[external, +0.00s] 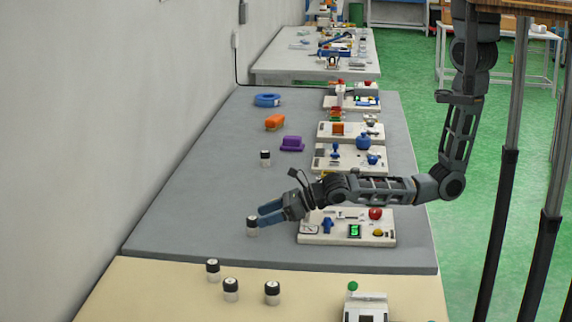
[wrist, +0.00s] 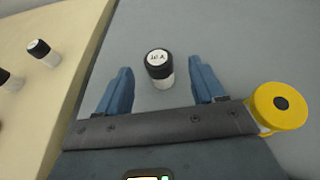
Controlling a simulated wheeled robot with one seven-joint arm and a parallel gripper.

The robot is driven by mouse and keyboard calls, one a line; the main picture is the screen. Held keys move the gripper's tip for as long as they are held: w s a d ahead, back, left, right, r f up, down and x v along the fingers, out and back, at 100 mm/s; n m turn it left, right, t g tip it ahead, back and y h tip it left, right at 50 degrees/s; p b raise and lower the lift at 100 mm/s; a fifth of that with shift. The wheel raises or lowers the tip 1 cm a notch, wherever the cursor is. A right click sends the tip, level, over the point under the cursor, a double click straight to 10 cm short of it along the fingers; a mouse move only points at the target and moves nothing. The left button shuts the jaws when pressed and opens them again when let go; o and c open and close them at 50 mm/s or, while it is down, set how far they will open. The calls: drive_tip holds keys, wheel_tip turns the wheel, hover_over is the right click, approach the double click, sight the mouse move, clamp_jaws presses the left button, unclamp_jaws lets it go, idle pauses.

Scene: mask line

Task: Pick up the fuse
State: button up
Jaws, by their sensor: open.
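A fuse (wrist: 158,66), a small cylinder with a black top, a white labelled cap and a pale lower body, stands upright on the grey mat. It also shows in the external view (external: 252,227) at my fingertips. My gripper (wrist: 160,85) is open, with one blue finger on each side of the fuse. In the wrist view there is a gap between the fuse and each finger. In the external view my gripper (external: 262,217) reaches low over the mat from the right, and its fingers partly overlap the fuse. Whether a finger touches it cannot be told there.
Several similar cylinders (external: 231,289) stand on the beige surface in front. Another (external: 265,158) stands farther back on the mat. A white panel (external: 375,241) with buttons lies right of my gripper, under my arm. The mat (external: 185,205) to the left is clear.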

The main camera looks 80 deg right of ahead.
sight(253, 218)
drive_tip(key=shift+r+x, duration=0.15)
drive_tip(key=shift+x, duration=1.4)
drive_tip(key=shift+r+x, duration=0.15)
drive_tip(key=shift+x, duration=1.4)
drive_tip(key=shift+w, duration=0.15)
drive_tip(key=shift+c, duration=0.4)
drive_tip(key=c, duration=1)
drive_tip(key=shift+r, duration=0.1)
drive_tip(key=shift+r, duration=0.5)
drive_tip(key=r, duration=0.3)
drive_tip(key=shift+d+r, duration=0.15)
drive_tip(key=shift+d, duration=0.25)
drive_tip(key=shift+s+d+r+b, duration=0.35)
drive_tip(key=shift+s+d+r, duration=0.35)
drive_tip(key=shift+d+r, duration=0.7)
drive_tip(key=shift+s+d+r+b, duration=0.4)
drive_tip(key=shift+s+d+r, duration=0.35)
drive_tip(key=shift+d, duration=1.15)
drive_tip(key=shift+s+d+r+b, duration=0.35)
drive_tip(key=shift+s+d+r, duration=0.3)
drive_tip(key=shift+d+r, duration=0.75)
